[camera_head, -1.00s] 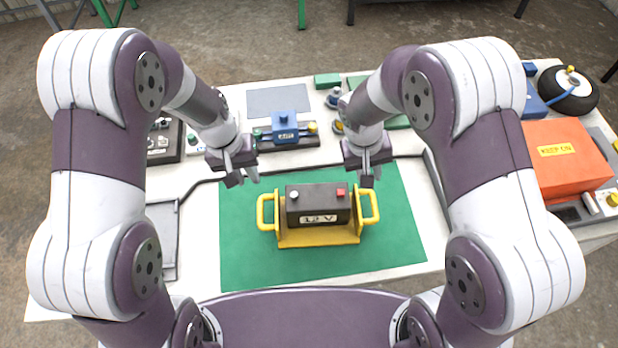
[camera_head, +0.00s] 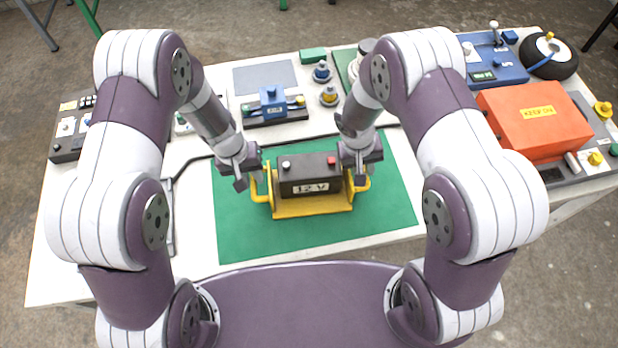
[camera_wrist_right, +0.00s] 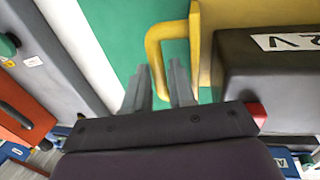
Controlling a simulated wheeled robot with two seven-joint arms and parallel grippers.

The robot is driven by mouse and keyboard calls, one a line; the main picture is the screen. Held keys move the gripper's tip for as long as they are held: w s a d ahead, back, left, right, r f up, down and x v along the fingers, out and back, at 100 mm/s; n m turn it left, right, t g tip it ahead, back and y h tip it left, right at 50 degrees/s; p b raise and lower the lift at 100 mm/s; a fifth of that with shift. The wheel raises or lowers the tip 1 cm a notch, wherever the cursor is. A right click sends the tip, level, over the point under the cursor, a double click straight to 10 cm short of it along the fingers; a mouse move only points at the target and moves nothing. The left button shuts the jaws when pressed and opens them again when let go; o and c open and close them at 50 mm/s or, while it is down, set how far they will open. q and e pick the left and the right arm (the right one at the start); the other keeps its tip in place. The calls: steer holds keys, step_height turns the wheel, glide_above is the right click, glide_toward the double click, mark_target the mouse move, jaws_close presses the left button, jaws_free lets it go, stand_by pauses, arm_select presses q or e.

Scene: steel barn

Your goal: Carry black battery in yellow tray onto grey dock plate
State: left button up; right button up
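The black battery (camera_head: 310,175) with a 12 V label sits in the yellow tray (camera_head: 312,206) on a green mat. The tray has a yellow loop handle at each end. My left gripper (camera_head: 249,182) is open beside the left handle. My right gripper (camera_head: 359,172) is at the right handle. The grey dock plate (camera_head: 265,77) appears to be the bare flat panel at the back left of the table.
A blue device on a dark base (camera_head: 273,108) stands between the tray and the grey plate. Blue and yellow knobs (camera_head: 329,96) are to its right. Green mat (camera_head: 300,238) in front of the tray is clear.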

arm_select(q)
steer(key=shift+w+d+f, duration=0.1)
steer(key=shift+d+f, duration=0.05)
steer(key=shift+f, duration=0.4)
arm_select(e)
steer(key=shift+w+d+f, duration=0.1)
steer(key=shift+d+f, duration=0.05)
steer(key=shift+f, duration=0.45)
arm_select(q)
steer(key=shift+d+f, duration=0.15)
steer(key=shift+f, duration=0.3)
arm_select(e)
steer(key=shift+d+f, duration=0.15)
steer(key=shift+f, duration=0.3)
arm_select(q)
jaws_close()
arm_select(e)
jaws_close()
arm_select(q)
steer(key=shift+r, duration=0.1)
arm_select(e)
steer(key=shift+r, duration=0.1)
